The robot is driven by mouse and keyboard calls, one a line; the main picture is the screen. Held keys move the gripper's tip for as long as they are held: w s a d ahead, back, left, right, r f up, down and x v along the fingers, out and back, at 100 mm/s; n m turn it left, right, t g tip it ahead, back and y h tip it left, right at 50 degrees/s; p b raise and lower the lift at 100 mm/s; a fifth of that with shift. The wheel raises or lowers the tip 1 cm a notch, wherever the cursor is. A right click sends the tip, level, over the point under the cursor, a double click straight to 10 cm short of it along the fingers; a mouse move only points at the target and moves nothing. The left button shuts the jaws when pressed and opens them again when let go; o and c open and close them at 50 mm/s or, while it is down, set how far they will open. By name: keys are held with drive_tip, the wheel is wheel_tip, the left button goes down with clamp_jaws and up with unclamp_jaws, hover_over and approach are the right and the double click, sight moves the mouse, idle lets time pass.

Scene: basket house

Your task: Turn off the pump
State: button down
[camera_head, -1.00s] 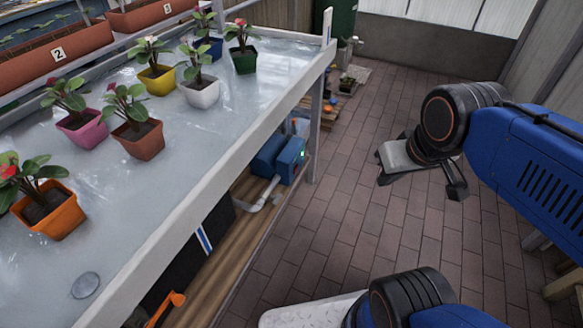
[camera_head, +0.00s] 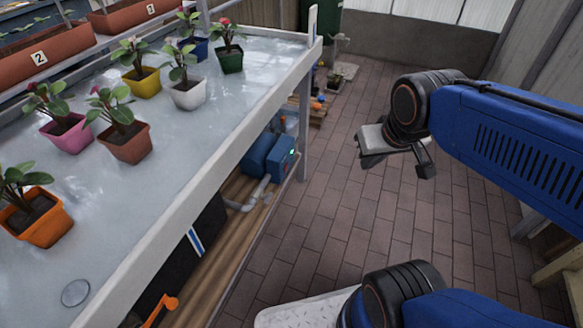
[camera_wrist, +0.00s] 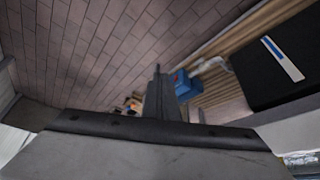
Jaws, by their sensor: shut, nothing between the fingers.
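The pump (camera_head: 272,155) is a blue box-shaped unit with a small green light on its right face. It sits on the wooden shelf under the plant table, and a grey pipe (camera_head: 247,199) runs from it. Its switch cannot be made out. It also shows in the wrist view (camera_wrist: 187,82), just right of the fingers and partly hidden by them. My gripper (camera_wrist: 158,75) is shut and empty. In the head view it (camera_head: 385,150) hangs over the tiled aisle, right of the pump and apart from it; its fingertips are not clear there.
The plant table (camera_head: 225,115) carries several potted plants; its edge and corner leg (camera_head: 304,135) stand by the pump. A black box (camera_head: 190,255) and an orange handle (camera_head: 160,308) are below. A wooden pallet (camera_head: 310,112) lies beyond. The tiled aisle (camera_head: 320,210) is clear.

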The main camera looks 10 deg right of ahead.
drive_tip(key=w+f+m, duration=0.1)
drive_tip(key=w+f, duration=0.3)
drive_tip(key=w, duration=0.3)
drive_tip(key=w+d+f+m+t, duration=0.1)
drive_tip(key=w+f, duration=0.3)
drive_tip(key=w, duration=0.3)
drive_tip(key=w+f+m, duration=0.1)
drive_tip(key=w+f, duration=0.4)
drive_tip(key=w, duration=0.3)
drive_tip(key=w+a+f, duration=0.1)
drive_tip(key=w+f, duration=0.2)
drive_tip(key=f, duration=0.3)
drive_tip(key=w+a+f+m+t+y, duration=0.1)
drive_tip(key=w+a+f, duration=0.1)
drive_tip(key=f, duration=0.5)
drive_tip(key=w+a+f+m+y, duration=0.1)
drive_tip(key=w+f, duration=0.4)
drive_tip(key=f, duration=0.2)
drive_tip(key=shift+a, duration=0.25)
drive_tip(key=shift+f, duration=0.15)
